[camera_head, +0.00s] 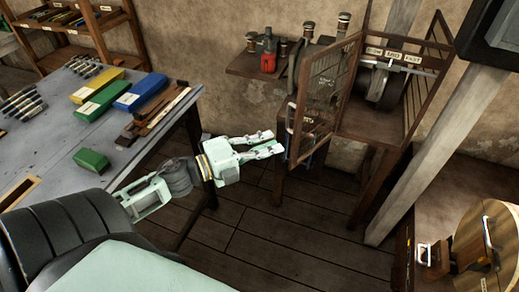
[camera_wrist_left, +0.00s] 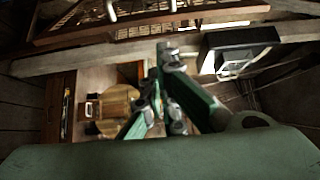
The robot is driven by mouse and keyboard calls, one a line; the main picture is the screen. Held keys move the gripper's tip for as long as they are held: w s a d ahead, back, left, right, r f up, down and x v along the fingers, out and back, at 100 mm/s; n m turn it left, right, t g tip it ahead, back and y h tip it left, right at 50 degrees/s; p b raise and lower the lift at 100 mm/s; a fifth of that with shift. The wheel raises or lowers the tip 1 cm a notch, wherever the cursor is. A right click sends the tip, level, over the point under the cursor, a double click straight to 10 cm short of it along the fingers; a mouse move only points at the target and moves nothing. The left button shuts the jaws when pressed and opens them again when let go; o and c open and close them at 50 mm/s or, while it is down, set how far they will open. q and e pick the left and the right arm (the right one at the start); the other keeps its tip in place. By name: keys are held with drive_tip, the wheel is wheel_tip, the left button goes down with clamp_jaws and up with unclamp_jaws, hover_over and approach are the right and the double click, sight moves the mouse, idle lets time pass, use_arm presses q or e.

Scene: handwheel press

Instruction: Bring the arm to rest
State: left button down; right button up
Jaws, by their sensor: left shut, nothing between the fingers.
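My left gripper (camera_head: 268,145) is pale green and reaches in from the left in the head view. Its fingers are shut with nothing between them. It is over the floor between the workbench and the caged press stand, and its tips point toward the stand's left leg. I cannot tell whether the tips touch the stand. In the left wrist view the gripper's fingers (camera_wrist_left: 160,90) show in the middle. My right gripper is not in view.
The workbench (camera_head: 35,152) holds yellow, blue and green boxes. The wooden cage (camera_head: 325,95) stands right of the gripper, with a wheel (camera_head: 377,85) inside. A slanted post (camera_head: 425,140) and a round wooden lid (camera_head: 490,245) are at the right. Open floor (camera_head: 285,220) lies below the gripper.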

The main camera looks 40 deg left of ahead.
use_arm(q)
drive_tip(key=shift+v, duration=1.15)
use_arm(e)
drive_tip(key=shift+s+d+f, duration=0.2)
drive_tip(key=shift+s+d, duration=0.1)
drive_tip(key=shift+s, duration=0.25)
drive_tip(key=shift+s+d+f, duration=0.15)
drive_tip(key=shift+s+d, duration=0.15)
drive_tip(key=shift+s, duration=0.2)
